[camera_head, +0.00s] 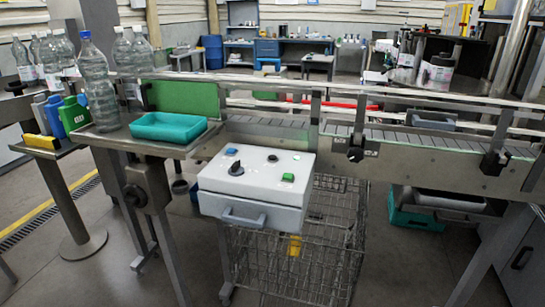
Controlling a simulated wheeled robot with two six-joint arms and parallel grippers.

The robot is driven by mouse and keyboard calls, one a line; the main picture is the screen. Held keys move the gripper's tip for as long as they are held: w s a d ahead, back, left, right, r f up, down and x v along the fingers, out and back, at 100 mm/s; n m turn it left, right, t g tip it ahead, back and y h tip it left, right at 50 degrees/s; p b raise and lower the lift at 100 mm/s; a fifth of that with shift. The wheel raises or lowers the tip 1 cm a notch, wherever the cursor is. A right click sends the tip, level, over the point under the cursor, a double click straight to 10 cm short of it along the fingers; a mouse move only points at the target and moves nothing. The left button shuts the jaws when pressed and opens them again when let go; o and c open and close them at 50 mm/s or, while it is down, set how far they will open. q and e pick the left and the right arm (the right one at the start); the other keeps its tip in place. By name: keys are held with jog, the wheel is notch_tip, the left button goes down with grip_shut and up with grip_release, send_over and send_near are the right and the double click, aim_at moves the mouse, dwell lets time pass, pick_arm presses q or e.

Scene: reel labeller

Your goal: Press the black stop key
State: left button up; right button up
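A white control box (255,180) stands in the middle of the view, in front of the conveyor. Its top carries a small round black key (272,158) near the back middle and a larger black knob (236,169) at the left. A blue key (231,151) is at the back left and a green key (288,177) at the front right. A small pale spot shows near the back right corner. No label can be read, so I cannot tell by marking which black control is the stop key. Neither of my grippers is in view.
The conveyor (400,140) with metal rails runs behind the box. A teal tray (168,127) and several clear bottles stand on the left table. A wire cart (310,240) is below the box. The space above the box top is clear.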

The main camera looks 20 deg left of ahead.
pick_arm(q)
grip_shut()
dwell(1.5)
